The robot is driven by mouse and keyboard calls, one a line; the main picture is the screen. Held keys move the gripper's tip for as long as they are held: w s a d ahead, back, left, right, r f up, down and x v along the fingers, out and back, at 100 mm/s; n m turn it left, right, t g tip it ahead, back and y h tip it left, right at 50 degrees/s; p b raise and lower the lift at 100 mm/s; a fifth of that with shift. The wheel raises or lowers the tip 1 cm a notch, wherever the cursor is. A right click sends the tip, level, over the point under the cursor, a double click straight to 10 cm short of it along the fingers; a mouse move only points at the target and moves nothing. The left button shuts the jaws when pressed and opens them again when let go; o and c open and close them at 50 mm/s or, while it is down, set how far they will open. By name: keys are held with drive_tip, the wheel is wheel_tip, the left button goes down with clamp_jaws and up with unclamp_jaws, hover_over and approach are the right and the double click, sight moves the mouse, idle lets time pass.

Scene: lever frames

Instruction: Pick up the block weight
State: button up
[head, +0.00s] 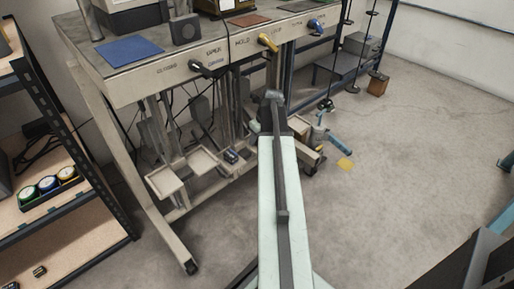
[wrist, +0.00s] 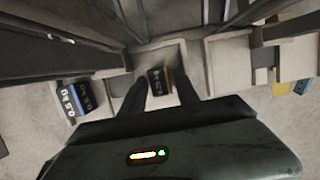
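A small dark block (wrist: 158,80) with a coloured stripe sits on a pale tray (wrist: 170,58), ahead of and between my fingers in the wrist view. My gripper (wrist: 162,84) is open, with a finger on each side of the block's outline; I cannot tell how far away the block is. A small dark block with blue (head: 231,156) shows below the bench, left of my arm.
The lever bench (head: 140,75) stands close behind my arm, with levers along its front edge and pale trays (head: 165,181) below. A shelf rack (head: 95,150) with several round gauges is at the left. A brown box (head: 377,84) sits at the back right. The right floor is mostly clear.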

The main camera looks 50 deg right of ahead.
clamp_jaws()
drive_tip(key=shift+r+p, duration=0.15)
drive_tip(key=shift+p, duration=0.15)
